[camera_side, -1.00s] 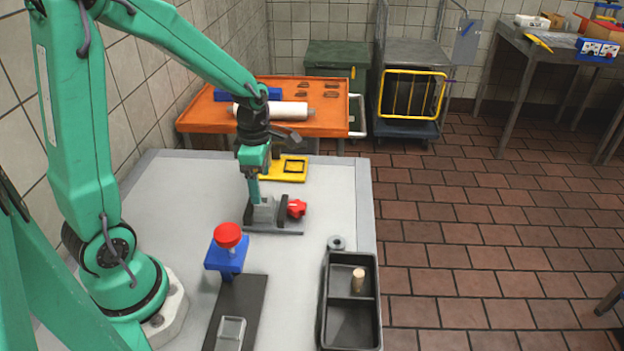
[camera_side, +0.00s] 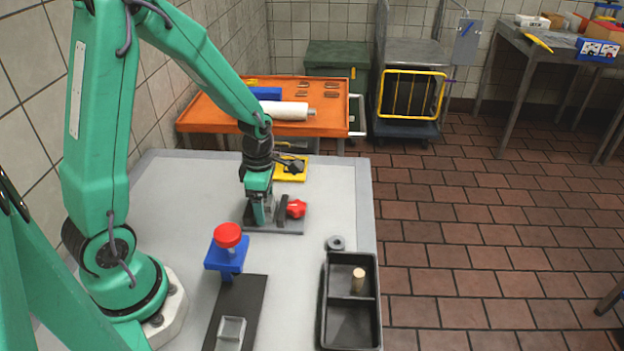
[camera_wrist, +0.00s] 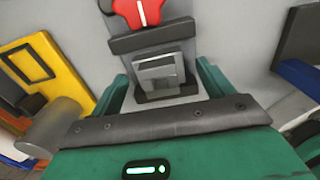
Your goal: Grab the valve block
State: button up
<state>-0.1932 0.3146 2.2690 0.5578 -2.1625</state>
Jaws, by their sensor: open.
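The valve block looks to be the light grey metal block (camera_wrist: 160,72) in the middle of the wrist view. It sits in a dark grey vise (camera_side: 288,227) with a red star knob (camera_side: 296,208), and the knob also shows at the top of the wrist view (camera_wrist: 140,12). My gripper (camera_side: 263,216) is low over the vise. In the wrist view my gripper (camera_wrist: 165,82) is open, with one green finger on each side of the block. Whether the fingers touch it cannot be told. In the side view the fingers mostly hide the block.
A blue stand with a red top (camera_side: 227,236) is nearer the camera. A black two-part tray (camera_side: 323,300) holds a tan peg (camera_side: 358,280). A grey ring (camera_side: 335,243) lies beside the tray. A yellow plate (camera_side: 297,174) lies behind the vise. The table's centre is clear.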

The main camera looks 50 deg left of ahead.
jog(key=shift+f, duration=0.35)
jog(key=shift+c, duration=0.4)
jog(key=c, duration=1.1)
